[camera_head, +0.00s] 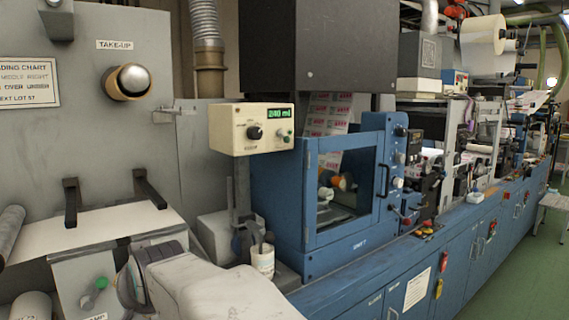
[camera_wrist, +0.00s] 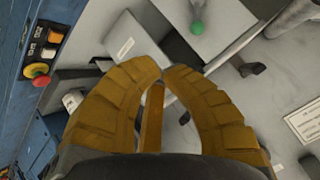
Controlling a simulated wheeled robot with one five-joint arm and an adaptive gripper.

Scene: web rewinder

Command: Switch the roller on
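A grey machine side panel (camera_head: 205,150) labelled TAKE-UP carries a round metal-capped shaft end (camera_head: 130,80). Below it are two black brackets over a white web (camera_head: 110,232) and a roll (camera_head: 10,228) at the left edge. A small green knob (camera_head: 101,283) sits on a grey plate at the lower left; a green knob also shows in the wrist view (camera_wrist: 197,28). A beige control box (camera_head: 252,128) has a green display, a black dial and a small green control.
A blue press cabinet (camera_head: 345,190) with a windowed door runs to the right. A white cup (camera_head: 262,260) stands below the beige box. Red and yellow buttons (camera_wrist: 38,72) are at the left of the wrist view.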

